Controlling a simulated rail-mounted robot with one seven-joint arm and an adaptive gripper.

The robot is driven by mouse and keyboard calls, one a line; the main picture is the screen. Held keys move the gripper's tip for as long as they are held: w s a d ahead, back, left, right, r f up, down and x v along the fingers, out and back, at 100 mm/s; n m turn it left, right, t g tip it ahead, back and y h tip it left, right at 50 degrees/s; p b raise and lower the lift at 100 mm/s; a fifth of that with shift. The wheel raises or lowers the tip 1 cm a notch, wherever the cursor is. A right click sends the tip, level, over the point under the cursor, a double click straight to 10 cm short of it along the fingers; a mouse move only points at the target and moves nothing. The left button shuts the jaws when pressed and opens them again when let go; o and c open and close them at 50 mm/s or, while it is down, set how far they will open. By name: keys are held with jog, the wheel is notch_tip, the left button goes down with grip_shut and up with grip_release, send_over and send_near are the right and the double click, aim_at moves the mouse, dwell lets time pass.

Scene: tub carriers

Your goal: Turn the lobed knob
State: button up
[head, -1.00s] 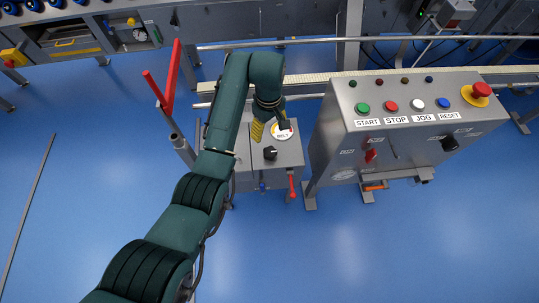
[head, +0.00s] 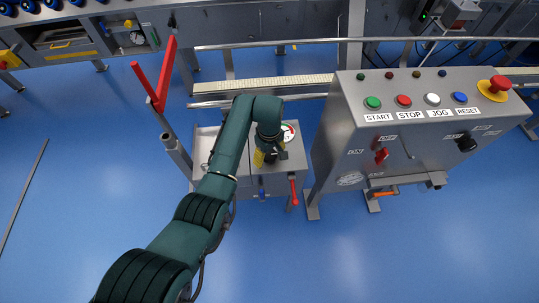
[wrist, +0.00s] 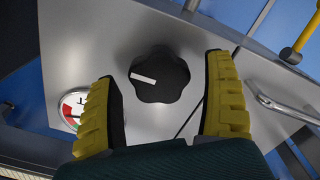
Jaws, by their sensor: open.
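The lobed knob (wrist: 160,76) is black with a white pointer mark and sits on a grey metal panel (wrist: 110,30). In the wrist view its mark points left. My gripper (wrist: 161,68) is open, with one yellow finger at each side of the knob and visible gaps between. I cannot tell whether the fingertips are down at the knob's height. In the head view my gripper (head: 262,157) is over the low cabinet (head: 300,160) and hides most or all of the knob.
A round gauge (head: 289,132) sits behind the knob; it also shows in the wrist view (wrist: 72,108). A red-handled lever (head: 293,190) is at the cabinet's front right. The button console (head: 340,130) stands close on the right, a red forked post (head: 160,85) on the left.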

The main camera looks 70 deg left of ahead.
jog(key=c, duration=1.2)
jog(key=shift+r+m+p, duration=0.1)
jog(key=shift+m+p, duration=0.3)
jog(key=m+p, duration=0.2)
jog(key=shift+m, duration=0.4)
jog(key=m+p, duration=0.1)
jog(key=m, duration=0.5)
jog(key=shift+p, duration=0.35)
jog(key=m, duration=0.5)
jog(key=shift+d+m, duration=0.1)
jog(key=shift+m, duration=0.3)
jog(key=shift+w+m, duration=0.1)
jog(key=shift+m, duration=2.1)
